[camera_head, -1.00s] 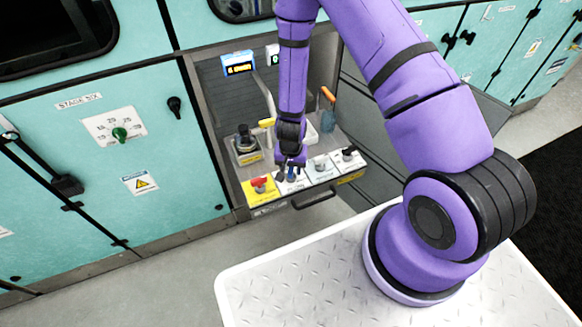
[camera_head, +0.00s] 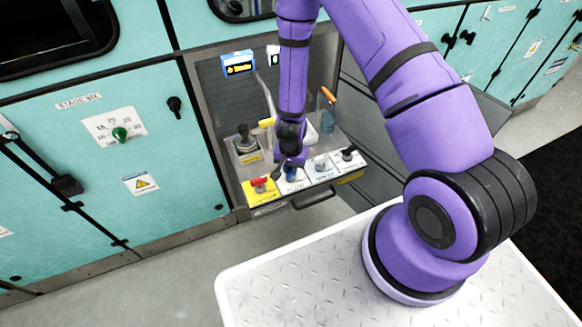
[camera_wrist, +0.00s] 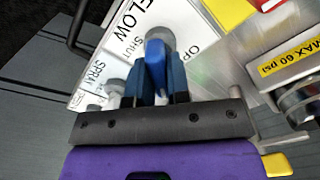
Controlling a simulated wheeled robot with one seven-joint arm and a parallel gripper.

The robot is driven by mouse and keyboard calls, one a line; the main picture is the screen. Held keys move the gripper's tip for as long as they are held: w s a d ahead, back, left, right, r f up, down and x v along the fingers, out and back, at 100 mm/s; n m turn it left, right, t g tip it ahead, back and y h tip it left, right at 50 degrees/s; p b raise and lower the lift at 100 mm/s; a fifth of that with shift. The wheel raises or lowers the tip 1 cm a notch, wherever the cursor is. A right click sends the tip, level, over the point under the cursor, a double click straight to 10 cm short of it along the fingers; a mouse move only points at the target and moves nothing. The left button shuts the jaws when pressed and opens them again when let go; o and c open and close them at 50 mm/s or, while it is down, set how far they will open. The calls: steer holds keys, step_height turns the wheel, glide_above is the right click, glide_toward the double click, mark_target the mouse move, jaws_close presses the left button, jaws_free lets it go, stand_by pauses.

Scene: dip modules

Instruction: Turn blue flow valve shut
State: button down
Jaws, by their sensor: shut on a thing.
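The blue flow valve handle (camera_wrist: 155,60) stands on a round grey base on a white panel (camera_wrist: 208,65) lettered FLOW, SHUT and a partly hidden word starting "OP". My gripper (camera_wrist: 158,72) is shut on the blue handle, with a finger on each side of it. In the head view my gripper (camera_head: 291,165) is over the drawer's control row, and the blue handle (camera_head: 291,176) shows only partly below it. In the wrist view the handle lies closer to the SHUT lettering than to the "OP" lettering.
A red valve on a yellow panel (camera_head: 259,186) is just left of the flow valve. Grey and black knobs (camera_head: 347,154) are to the right. A gauge block marked MAX 60 psi (camera_wrist: 296,75) is close to my gripper.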

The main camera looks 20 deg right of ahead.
steer(key=m, duration=1)
steer(key=shift+m, duration=0.3)
stand_by(0.4)
steer(key=c, duration=1.1)
jaws_free()
step_height(320, 180, up, 11)
steer(key=shift+f, duration=0.1)
